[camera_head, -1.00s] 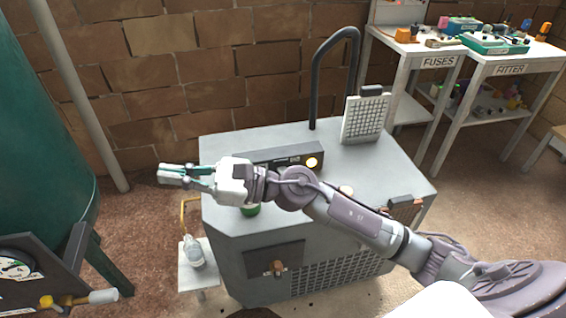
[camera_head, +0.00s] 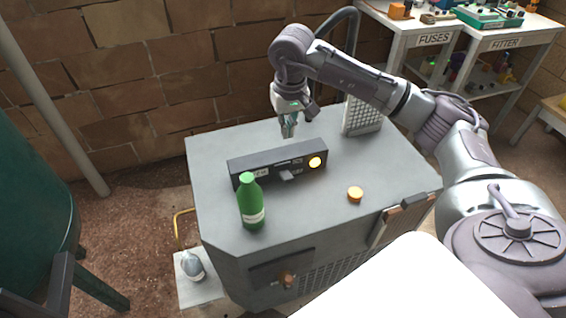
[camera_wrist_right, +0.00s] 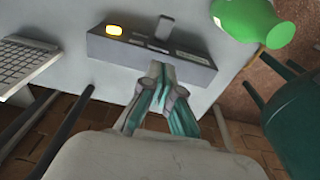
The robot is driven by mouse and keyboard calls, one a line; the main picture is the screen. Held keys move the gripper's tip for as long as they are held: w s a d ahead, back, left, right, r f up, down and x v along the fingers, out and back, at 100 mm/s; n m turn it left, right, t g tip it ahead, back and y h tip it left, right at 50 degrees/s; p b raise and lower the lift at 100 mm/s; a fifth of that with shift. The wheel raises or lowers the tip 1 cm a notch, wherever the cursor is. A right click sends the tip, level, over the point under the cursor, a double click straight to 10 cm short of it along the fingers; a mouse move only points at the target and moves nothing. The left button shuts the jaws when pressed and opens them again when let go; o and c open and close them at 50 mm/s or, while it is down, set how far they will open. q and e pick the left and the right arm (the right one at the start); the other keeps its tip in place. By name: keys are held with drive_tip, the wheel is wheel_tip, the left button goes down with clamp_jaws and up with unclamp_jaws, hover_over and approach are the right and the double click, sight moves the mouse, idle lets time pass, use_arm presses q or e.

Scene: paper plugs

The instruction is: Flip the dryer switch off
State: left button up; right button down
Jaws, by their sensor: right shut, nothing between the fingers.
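The dryer is a grey cabinet (camera_head: 215,160) with a dark control box (camera_head: 250,166) on its top. The box bears a switch lever (camera_head: 288,176) on its front and a lit yellow lamp (camera_head: 315,162) at its right end. In the right wrist view the lever (camera_wrist_right: 164,25) sticks out from the far side of the control box (camera_wrist_right: 190,58). My right gripper (camera_head: 289,134) is shut and empty, pointing down just behind the box. In the right wrist view its fingertips (camera_wrist_right: 158,70) are close to the box's near edge; contact cannot be told. My left gripper is out of view.
A green bottle (camera_head: 251,205) stands in front of the box's left end. A yellow knob (camera_head: 355,194) sits on the cabinet top at right. A grey grid panel (camera_head: 361,116) and a dark bent pipe (camera_head: 350,40) stand behind. The top's front middle is clear.

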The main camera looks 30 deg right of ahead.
hover_over(287, 176)
drive_tip(key=w, duration=0.1)
wheel_tip(287, 176, down, 8)
drive_tip(key=shift+d+r+p, duration=0.15)
drive_tip(key=shift+r+p, duration=0.1)
drive_tip(key=shift+p, duration=0.1)
drive_tip(key=f, duration=0.3)
drive_tip(key=f+p, duration=0.1)
drive_tip(key=f, duration=0.1)
drive_tip(key=shift+s+f, duration=0.1)
drive_tip(key=shift+s, duration=0.3)
drive_tip(key=shift+s+f, duration=0.15)
drive_tip(key=shift+f, duration=0.35)
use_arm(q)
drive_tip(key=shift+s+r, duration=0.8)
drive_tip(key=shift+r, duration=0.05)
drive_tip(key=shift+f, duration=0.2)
use_arm(e)
drive_tip(key=shift+a, duration=0.2)
